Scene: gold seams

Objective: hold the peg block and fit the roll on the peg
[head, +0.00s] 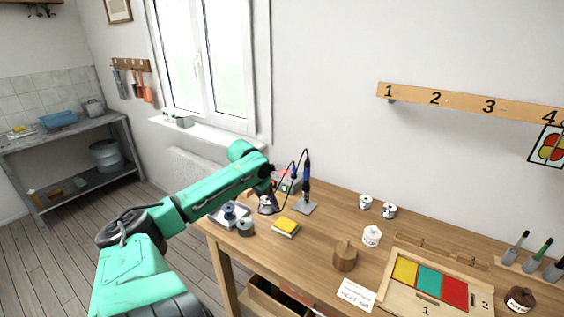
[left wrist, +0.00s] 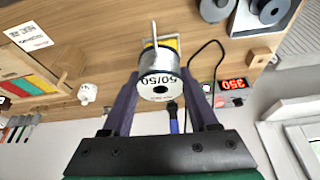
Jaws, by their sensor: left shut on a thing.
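My left gripper (head: 267,199) is shut on a roll, a white-and-dark spool (head: 266,207), above the left part of the workbench. In the left wrist view, the roll (left wrist: 159,76) is marked 50/50, shows its round end with a centre hole, and sits between the two dark fingers of the left gripper (left wrist: 160,100). A thin pale upright piece shows behind it; I cannot tell whether it is a peg. A brown wooden block (head: 345,257) with a short stub on top stands apart at the front middle; I cannot tell whether it is the peg block. My right gripper is not in view.
A grey tray (head: 216,217) and a dark spool (head: 245,228) lie left of a yellow sponge (head: 287,225). A soldering iron (head: 307,168) stands behind. A white jar (head: 372,236), two small tins (head: 365,201) and a colour-panel frame (head: 399,300) occupy the right. Bare wood lies between.

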